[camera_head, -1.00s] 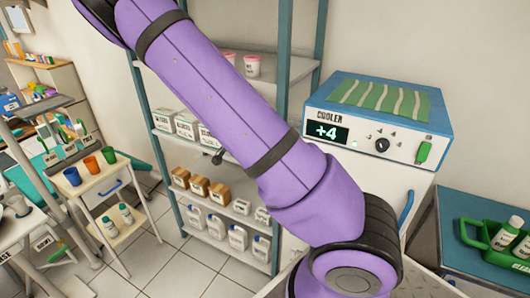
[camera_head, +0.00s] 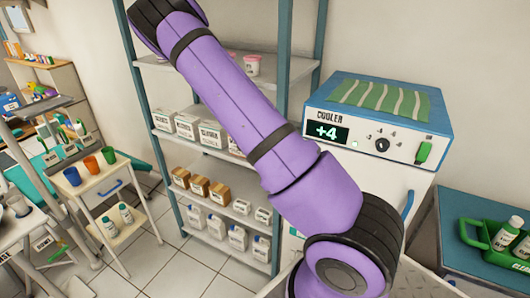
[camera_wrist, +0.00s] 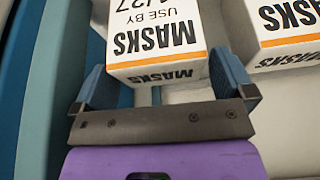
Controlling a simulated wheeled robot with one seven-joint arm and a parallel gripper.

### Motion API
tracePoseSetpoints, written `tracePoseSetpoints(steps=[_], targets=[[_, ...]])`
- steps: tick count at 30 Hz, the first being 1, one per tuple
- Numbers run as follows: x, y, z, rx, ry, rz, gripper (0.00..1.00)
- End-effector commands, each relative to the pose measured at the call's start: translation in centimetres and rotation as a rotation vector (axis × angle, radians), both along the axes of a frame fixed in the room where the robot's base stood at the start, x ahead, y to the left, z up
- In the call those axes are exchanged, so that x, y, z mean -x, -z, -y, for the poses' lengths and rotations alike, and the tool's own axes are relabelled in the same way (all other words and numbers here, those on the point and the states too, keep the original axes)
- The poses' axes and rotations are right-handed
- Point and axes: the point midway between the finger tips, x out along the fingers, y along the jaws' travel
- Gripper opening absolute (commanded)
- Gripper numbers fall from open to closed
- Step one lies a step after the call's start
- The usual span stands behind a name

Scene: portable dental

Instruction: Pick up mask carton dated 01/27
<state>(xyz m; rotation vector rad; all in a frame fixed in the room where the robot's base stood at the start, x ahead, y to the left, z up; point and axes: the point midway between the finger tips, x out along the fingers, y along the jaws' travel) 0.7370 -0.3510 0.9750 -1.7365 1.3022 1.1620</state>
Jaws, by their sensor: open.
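A white mask carton (camera_wrist: 155,40) with an orange stripe shows in the wrist view, its lettering reading MASKS, USE BY and a date ending 1/27; the start of the date is cut off. My gripper (camera_wrist: 160,80) is open, with one blue finger at the left and one at the right of this carton's near end. I cannot tell whether the fingers touch it. In the head view my gripper is not visible, and the white cartons (camera_head: 187,125) on the middle shelf are too small to read dates.
A second mask carton (camera_wrist: 284,30) stands close to the right of my right finger. A blue upright (camera_wrist: 45,90) runs along the left. In the head view, brown boxes (camera_head: 200,186) and white jugs (camera_head: 237,237) fill the lower shelves, and a cooler (camera_head: 385,120) stands right.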

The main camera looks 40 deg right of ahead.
Motion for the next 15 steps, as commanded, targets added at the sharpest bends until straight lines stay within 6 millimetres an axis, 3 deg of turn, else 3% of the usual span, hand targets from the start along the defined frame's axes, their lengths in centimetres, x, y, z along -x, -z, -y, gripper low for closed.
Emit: tracePoseSetpoints(steps=[6,15], targets=[[-0.3,2.4,1.0,0.001,0.002,0.001,1.0],[-0.3,2.7,1.1,0.001,0.001,0.002,1.0]])
